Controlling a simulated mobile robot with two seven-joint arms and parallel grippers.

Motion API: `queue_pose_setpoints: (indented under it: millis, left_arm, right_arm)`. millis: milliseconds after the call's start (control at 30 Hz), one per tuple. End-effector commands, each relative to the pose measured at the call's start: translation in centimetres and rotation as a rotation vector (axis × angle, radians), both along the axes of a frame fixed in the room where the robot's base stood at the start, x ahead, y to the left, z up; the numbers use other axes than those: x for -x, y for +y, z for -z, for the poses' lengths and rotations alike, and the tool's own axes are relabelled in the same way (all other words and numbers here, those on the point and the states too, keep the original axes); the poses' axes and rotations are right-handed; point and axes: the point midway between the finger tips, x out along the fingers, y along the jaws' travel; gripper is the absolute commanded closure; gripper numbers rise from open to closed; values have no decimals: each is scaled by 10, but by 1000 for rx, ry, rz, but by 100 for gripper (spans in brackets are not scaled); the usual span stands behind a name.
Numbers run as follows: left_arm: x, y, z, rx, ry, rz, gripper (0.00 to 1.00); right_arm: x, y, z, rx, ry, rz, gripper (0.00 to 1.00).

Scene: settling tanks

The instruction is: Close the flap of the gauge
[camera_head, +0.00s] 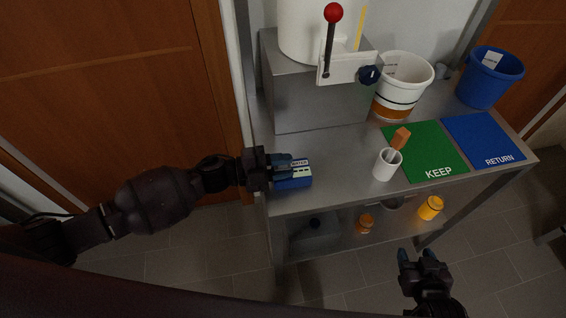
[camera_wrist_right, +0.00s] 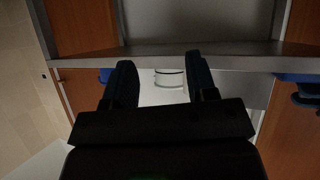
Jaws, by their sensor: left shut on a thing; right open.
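A small blue and white device (camera_head: 294,181), which I take for the gauge, is at the front left edge of the metal table. Its body is blue, with white lettered parts on top; I cannot make out how its flap stands. My left gripper (camera_head: 283,165) is shut on it from the left, and the fingers hide part of it. My right gripper (camera_head: 424,258) is open and empty, low in front of the table and apart from everything. Its two dark spread fingers also show in the right wrist view (camera_wrist_right: 160,78).
The metal table (camera_head: 330,155) holds a grey block (camera_head: 300,90) with a red-knobbed lever (camera_head: 331,40), a white bucket (camera_head: 402,85), a white cup (camera_head: 386,165), a green KEEP mat (camera_head: 425,150), a blue RETURN mat (camera_head: 483,140) and a blue bucket (camera_head: 490,80).

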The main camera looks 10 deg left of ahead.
Motion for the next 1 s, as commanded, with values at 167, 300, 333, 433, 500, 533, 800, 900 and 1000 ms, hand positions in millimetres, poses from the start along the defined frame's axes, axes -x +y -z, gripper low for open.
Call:
queue_pose_setpoints:
  millis: [167, 300, 333, 433, 500, 533, 800, 900, 1000]
  left_arm:
    - [0, 0, 0, -3, -15, 0, 100]
    - [0, 0, 0, -3, -15, 0, 100]
    - [0, 0, 0, -3, -15, 0, 100]
    - [0, 0, 0, -3, -14, 0, 100]
    - [0, 0, 0, -3, -14, 0, 70]
    - [0, 0, 0, -3, -14, 0, 65]
    - [1, 0, 2, -4, -11, 0, 55]
    - [2, 0, 2, -5, -10, 0, 55]
    - [2, 0, 3, -6, -10, 0, 55]
  right_arm:
    - [5, -1, 6, 0, 14, 3, 48]
    - [8, -1, 8, 0, 20, 4, 48]
    - [8, -1, 8, 0, 20, 4, 48]
    - [8, -1, 7, 0, 19, 4, 48]
    - [7, -1, 7, 0, 17, 4, 48]
    - [7, -1, 7, 0, 16, 4, 48]
    - [-1, 0, 1, 0, -1, 0, 48]
    - [-3, 1, -1, -1, -7, -1, 48]
    - [-4, 1, -1, -1, -8, -2, 48]
